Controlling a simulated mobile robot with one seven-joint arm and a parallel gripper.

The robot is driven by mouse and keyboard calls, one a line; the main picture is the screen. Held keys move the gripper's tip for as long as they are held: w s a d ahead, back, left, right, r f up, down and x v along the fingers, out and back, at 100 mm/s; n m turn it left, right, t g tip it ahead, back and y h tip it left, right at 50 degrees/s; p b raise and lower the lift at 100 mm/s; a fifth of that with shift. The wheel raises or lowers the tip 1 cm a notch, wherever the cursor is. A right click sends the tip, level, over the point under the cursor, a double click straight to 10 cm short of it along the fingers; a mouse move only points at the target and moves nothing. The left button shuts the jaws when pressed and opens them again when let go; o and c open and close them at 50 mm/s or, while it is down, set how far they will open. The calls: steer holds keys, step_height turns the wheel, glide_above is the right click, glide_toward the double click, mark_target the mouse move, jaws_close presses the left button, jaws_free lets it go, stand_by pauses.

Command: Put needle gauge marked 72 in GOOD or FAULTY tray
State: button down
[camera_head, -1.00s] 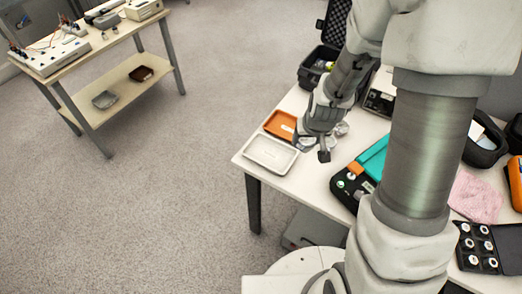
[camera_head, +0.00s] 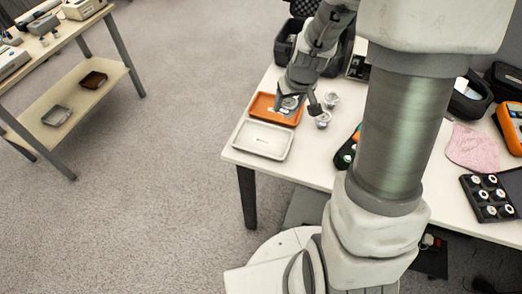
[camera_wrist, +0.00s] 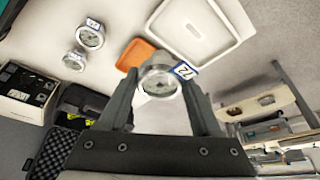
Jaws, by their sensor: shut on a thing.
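My gripper (camera_head: 302,106) is shut on a round silver needle gauge (camera_wrist: 158,82) with a blue-edged tag (camera_wrist: 184,70) that seems to read 72. In the head view the held gauge (camera_head: 290,102) shows against the right part of the orange tray (camera_head: 263,106); its height above it is hard to judge. The white tray (camera_head: 263,139) lies just in front of the orange one, at the table corner. In the wrist view the orange tray (camera_wrist: 133,54) is partly behind the gauge, and the white tray (camera_wrist: 230,38) is beyond. I cannot read the tray labels.
Two other gauges (camera_head: 331,99) (camera_head: 323,120) stand on the table right of the trays. A black open case (camera_head: 285,48) is behind. A pink cloth (camera_head: 472,147) and a black box of round parts (camera_head: 490,198) lie right. A side table (camera_head: 75,92) is at left.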

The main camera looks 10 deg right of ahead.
steer(key=d+f+b, duration=0.2)
steer(key=d+b, duration=0.2)
steer(key=b, duration=0.3)
glide_above(262, 135)
steer(key=s, duration=0.2)
steer(key=shift+n, duration=0.3)
step_height(262, 135, down, 6)
steer(key=shift+w+r, duration=0.1)
steer(key=shift+w, duration=0.05)
steer(key=shift+f+b, duration=0.6)
steer(key=shift+f, duration=1.45)
steer(key=shift+f, duration=0.1)
steer(key=shift+c, duration=0.4)
jaws_free()
